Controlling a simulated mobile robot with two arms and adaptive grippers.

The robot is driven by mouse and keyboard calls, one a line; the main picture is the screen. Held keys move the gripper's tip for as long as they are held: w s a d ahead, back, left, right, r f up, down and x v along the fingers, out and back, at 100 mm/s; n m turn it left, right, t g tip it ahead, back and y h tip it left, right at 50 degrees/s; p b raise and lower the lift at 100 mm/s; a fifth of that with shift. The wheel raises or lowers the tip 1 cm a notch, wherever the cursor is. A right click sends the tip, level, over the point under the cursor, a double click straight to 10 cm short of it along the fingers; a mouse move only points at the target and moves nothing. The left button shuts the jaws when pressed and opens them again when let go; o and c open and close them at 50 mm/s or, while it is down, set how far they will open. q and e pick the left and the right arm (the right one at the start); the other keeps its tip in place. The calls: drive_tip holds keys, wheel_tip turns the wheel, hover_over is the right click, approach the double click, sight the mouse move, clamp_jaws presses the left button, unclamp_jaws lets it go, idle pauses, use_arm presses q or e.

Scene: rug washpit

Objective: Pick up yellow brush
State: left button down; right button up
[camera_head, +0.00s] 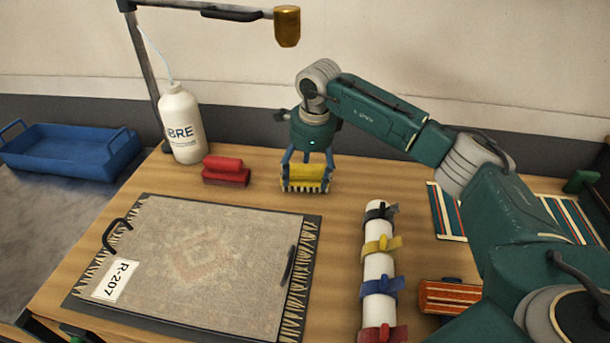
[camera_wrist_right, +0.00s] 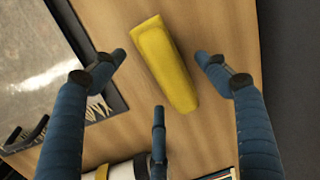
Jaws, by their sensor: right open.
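The yellow brush (camera_head: 305,178) stands on the wooden table, behind the rug board and right of the red brush. My right gripper (camera_head: 305,163) is right above it, with blue fingers in front of and around its upper part. In the right wrist view the yellow brush (camera_wrist_right: 165,63) lies between the spread fingers of my right gripper (camera_wrist_right: 166,85), with wood showing between it and the fingertips. The gripper is open, and I see no firm contact. The brush's lower side is hidden in the wrist view. My left gripper is not in view.
A red brush (camera_head: 226,171) and a white bottle (camera_head: 182,124) stand to the left. The rug board (camera_head: 190,262) lies in front. A white roll with coloured straps (camera_head: 377,272) lies front right. A blue tray (camera_head: 68,150) sits far left. A lamp-like arm (camera_head: 205,10) hangs overhead.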

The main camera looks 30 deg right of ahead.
drive_tip(key=shift+w+f, duration=0.2)
drive_tip(key=shift+f, duration=0.65)
drive_tip(key=shift+r, duration=0.1)
drive_tip(key=c, duration=1.5)
drive_tip(key=shift+r+p, duration=0.45)
drive_tip(key=shift+r, duration=0.05)
wheel_tip(320, 180, up, 3)
drive_tip(key=shift+r+p, duration=0.2)
drive_tip(key=shift+p, duration=0.9)
drive_tip(key=s+d+b, duration=0.1)
drive_tip(key=s+d, duration=0.2)
drive_tip(key=d, duration=0.1)
drive_tip(key=s+d, duration=0.4)
drive_tip(key=d, duration=0.1)
drive_tip(key=s+d+f+b, duration=0.1)
drive_tip(key=s+d, duration=0.2)
drive_tip(key=d, duration=0.1)
drive_tip(key=shift+s+d+b, duration=0.2)
drive_tip(key=shift+d+b, duration=0.1)
drive_tip(key=shift+d, duration=0.05)
drive_tip(key=shift+s+d, duration=0.25)
drive_tip(key=shift+d, duration=0.1)
